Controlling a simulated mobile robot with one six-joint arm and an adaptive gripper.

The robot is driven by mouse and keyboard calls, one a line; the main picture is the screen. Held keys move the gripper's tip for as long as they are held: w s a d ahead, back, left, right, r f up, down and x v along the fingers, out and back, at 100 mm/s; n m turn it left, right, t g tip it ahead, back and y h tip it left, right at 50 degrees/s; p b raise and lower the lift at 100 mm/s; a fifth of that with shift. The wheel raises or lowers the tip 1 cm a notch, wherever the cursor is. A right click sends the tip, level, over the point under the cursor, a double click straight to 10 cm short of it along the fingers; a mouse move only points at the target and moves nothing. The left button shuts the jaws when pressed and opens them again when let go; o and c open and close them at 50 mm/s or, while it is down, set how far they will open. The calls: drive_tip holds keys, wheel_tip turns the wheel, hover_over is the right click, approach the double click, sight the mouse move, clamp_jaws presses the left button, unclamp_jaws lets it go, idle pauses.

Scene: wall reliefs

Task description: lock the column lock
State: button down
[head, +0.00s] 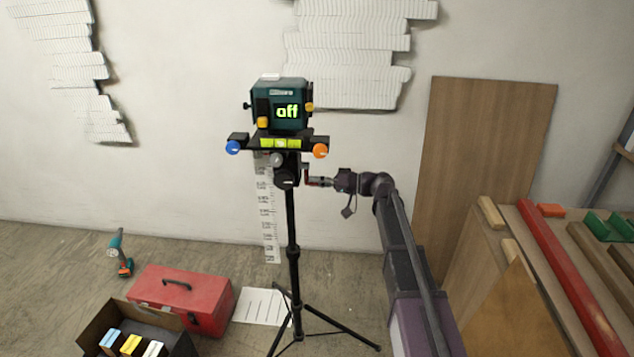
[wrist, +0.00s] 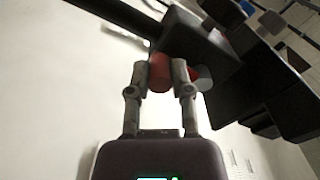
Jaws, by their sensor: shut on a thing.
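A black tripod (head: 291,225) carries a dark green laser device (head: 290,97) whose display reads "off". Below its black top bar, a small red knob (head: 306,171) sits on the right side of the column head; it looks like the column lock. My gripper (head: 311,181) reaches it from the right. In the wrist view the gripper (wrist: 161,72) is shut on the red knob (wrist: 158,77), with a finger on each side. The fingers hide part of the knob, and its turn angle is hard to tell.
The top bar has a blue knob (head: 233,147) and an orange knob (head: 320,151) at its ends. A grey knob (wrist: 204,78) is close to the right finger. A measuring staff (head: 267,215) stands behind. A red toolbox (head: 182,297) lies left; a plywood board (head: 480,150) leans right.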

drive_tip(key=shift+a, duration=0.1)
drive_tip(key=c, duration=0.5)
unclamp_jaws()
drive_tip(key=shift+c, duration=0.2)
drive_tip(key=d, duration=1.2)
drive_tip(key=shift+s, duration=0.25)
